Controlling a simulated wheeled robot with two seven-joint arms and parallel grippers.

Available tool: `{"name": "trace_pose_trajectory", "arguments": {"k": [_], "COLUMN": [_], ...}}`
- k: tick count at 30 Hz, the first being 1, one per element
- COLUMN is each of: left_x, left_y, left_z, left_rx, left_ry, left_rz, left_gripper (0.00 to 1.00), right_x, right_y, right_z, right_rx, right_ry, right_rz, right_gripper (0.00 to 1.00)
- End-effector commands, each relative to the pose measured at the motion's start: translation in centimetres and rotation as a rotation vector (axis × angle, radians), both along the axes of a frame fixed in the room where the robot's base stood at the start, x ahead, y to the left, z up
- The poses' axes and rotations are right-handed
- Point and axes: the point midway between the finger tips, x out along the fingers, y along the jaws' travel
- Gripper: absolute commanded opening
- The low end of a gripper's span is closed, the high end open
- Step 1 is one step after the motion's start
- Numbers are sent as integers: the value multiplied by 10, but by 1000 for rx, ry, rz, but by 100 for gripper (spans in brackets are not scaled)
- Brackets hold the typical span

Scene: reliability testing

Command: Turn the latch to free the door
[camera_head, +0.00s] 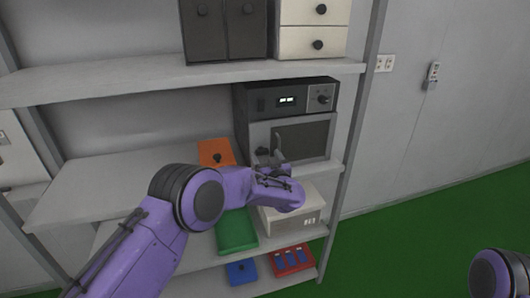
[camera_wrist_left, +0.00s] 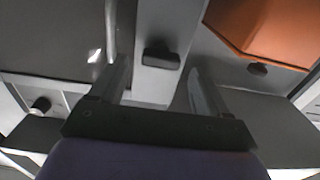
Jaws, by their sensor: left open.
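The door (camera_head: 307,138) is a dark panel in a grey frame on the black appliance's front, and it looks closed. The latch (camera_head: 262,151) is a small dark knob on the grey strip left of the door. In the left wrist view the latch (camera_wrist_left: 160,55) is a dark bar lying crosswise on that strip. My left gripper (camera_head: 274,157) is close in front of the latch. Its fingers (camera_wrist_left: 159,78) are open, one on each side of the latch in the picture, with no clear contact. My right gripper is out of view; only part of my right arm shows.
The black appliance (camera_head: 280,98) has a display and a dial. An orange box (camera_head: 215,152) stands left of it. Below are a white drawer box (camera_head: 308,207), a green bin (camera_head: 236,231), blue (camera_head: 241,271) and red (camera_head: 292,261) bins. Green floor at right is clear.

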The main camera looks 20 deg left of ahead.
Motion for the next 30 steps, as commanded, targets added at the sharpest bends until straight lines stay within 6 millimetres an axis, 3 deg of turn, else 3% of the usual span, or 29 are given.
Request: {"name": "trace_pose_trajectory", "arguments": {"k": [4,13,14,18,19,30], "left_x": [15,19,19,19,19,19], "left_y": [10,13,13,13,13,12], "left_z": [0,-1,-1,-1,-1,-3], "left_rx": [-1,0,0,-1,-1,-40], "left_ry": [0,1,1,1,1,-27], "left_rz": [0,-1,-1,-1,-1,-3], "left_gripper": [77,77,73,28,20,20], "right_x": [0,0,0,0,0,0], "right_y": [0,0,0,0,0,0], "right_z": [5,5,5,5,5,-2], "right_rx": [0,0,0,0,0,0], "right_ry": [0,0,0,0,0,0], "right_rz": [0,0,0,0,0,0], "right_gripper": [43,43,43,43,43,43]}}
